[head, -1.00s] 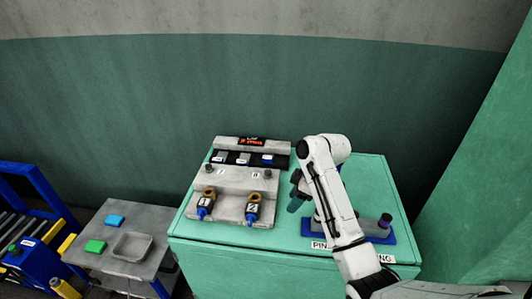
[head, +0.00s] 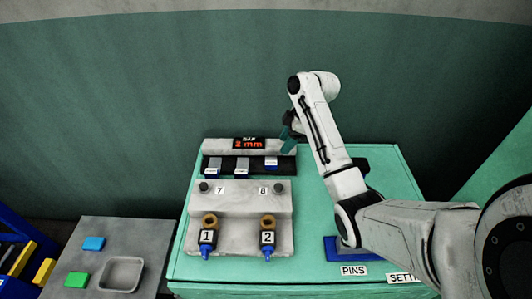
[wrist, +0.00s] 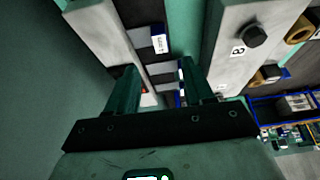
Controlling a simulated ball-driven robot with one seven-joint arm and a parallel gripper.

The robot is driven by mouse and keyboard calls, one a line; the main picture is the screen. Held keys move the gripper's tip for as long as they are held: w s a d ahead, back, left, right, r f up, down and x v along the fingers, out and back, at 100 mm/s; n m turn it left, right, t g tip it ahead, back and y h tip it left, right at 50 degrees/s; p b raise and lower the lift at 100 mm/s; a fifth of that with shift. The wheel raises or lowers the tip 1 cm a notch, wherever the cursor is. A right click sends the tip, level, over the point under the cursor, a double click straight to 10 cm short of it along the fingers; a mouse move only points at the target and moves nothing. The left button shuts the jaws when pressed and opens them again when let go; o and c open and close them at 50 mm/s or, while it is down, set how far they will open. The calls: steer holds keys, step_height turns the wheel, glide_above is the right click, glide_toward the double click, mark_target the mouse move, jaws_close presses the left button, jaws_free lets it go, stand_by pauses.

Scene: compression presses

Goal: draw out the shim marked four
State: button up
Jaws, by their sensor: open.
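The shims sit in a black slot strip (head: 226,175) at the back of the grey press. Three show in the head view: a left shim (head: 212,170), a middle shim (head: 242,169) and a right shim (head: 271,163) with blue on it. Their marks are too small to read, so I cannot tell which is four. My gripper (head: 288,141) is open near the right end of the strip, by the display block. In the wrist view, the open fingers (wrist: 157,78) straddle part of the strip. A shim with a white and blue label (wrist: 158,40) shows beyond them.
A red-lit display (head: 249,144) stands behind the strip. The front press block (head: 235,230) carries labels 7 and 8, and brass rings with tags 1 and 2. A blue pin base (head: 332,248) is at right. A side table (head: 75,248) with a tray (head: 121,273) stands at left.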

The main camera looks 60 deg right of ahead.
mark_target(272, 163)
steer(key=p+x, duration=0.1)
steer(key=x, duration=0.9)
steer(key=shift+w+a+f, duration=0.1)
steer(key=shift+w+f, duration=0.05)
steer(key=shift+f, duration=0.1)
jaws_close()
stand_by(0.3)
